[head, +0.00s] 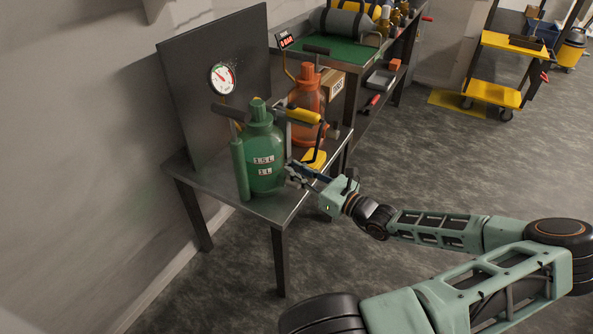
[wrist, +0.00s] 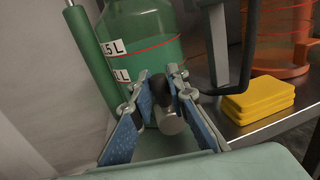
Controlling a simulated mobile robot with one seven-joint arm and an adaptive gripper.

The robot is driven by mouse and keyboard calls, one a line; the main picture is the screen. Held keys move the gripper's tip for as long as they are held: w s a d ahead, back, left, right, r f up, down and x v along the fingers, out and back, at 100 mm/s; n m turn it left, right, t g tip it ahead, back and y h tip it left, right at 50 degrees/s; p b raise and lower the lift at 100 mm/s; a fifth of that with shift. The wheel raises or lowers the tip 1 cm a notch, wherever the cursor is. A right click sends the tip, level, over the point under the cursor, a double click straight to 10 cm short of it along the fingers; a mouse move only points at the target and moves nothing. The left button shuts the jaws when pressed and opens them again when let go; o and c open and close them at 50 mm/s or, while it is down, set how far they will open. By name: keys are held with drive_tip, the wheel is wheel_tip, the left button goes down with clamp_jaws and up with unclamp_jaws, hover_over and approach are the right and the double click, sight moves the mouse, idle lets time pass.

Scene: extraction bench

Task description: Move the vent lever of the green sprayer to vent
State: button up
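The green sprayer (head: 264,152) stands upright on the metal bench, with volume labels on its front. It also shows in the wrist view (wrist: 150,38), cut off at the top. My gripper (head: 293,177) is low at the sprayer's right side. In the wrist view, my two blue-padded fingers (wrist: 162,85) stand apart on either side of a small dark lever part (wrist: 158,90) with a grey metal cylinder (wrist: 171,122). This looks like the vent lever, but its setting is unclear. I cannot tell whether the fingers press on it.
An orange sprayer (head: 308,92) stands behind on the bench (head: 275,212), with yellow pads (wrist: 258,99) near it. A dark panel with a gauge (head: 222,78) rises at the back left. A dark looped handle (wrist: 233,75) is close to my right finger.

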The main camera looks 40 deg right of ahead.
drive_tip(key=shift+a+n+p, duration=0.1)
drive_tip(key=shift+n+p, duration=0.2)
clamp_jaws()
drive_tip(key=shift+s+a+r+n+p, duration=0.1)
drive_tip(key=shift+s+a+n+p, duration=0.2)
drive_tip(key=shift+n+p, duration=0.6)
drive_tip(key=n+p, duration=0.1)
drive_tip(key=a+n, duration=0.1)
drive_tip(key=n+t+p, duration=0.1)
drive_tip(key=shift+s+a+f+n+y+p, duration=0.2)
drive_tip(key=shift+f+n+y+p, duration=0.1)
drive_tip(key=shift+y+p, duration=0.1)
drive_tip(key=n, duration=0.1)
drive_tip(key=a+f+n, duration=0.1)
drive_tip(key=n, duration=0.1)
drive_tip(key=shift+s+p, duration=0.15)
drive_tip(key=shift+p, duration=0.25)
drive_tip(key=shift+s+a+f+n+t+y, duration=0.1)
drive_tip(key=shift+f+n+y, duration=0.15)
drive_tip(key=shift+n, duration=0.45)
drive_tip(key=shift+s+a+f+n+t+y, duration=0.15)
drive_tip(key=shift+n+y, duration=0.15)
drive_tip(key=shift+n, duration=0.4)
drive_tip(key=shift+w+a+f+n+t+y, duration=0.1)
drive_tip(key=shift+f+n+y, duration=0.15)
drive_tip(key=shift+n, duration=0.45)
drive_tip(key=shift+s, duration=0.1)
drive_tip(key=o, duration=0.9)
unclamp_jaws()
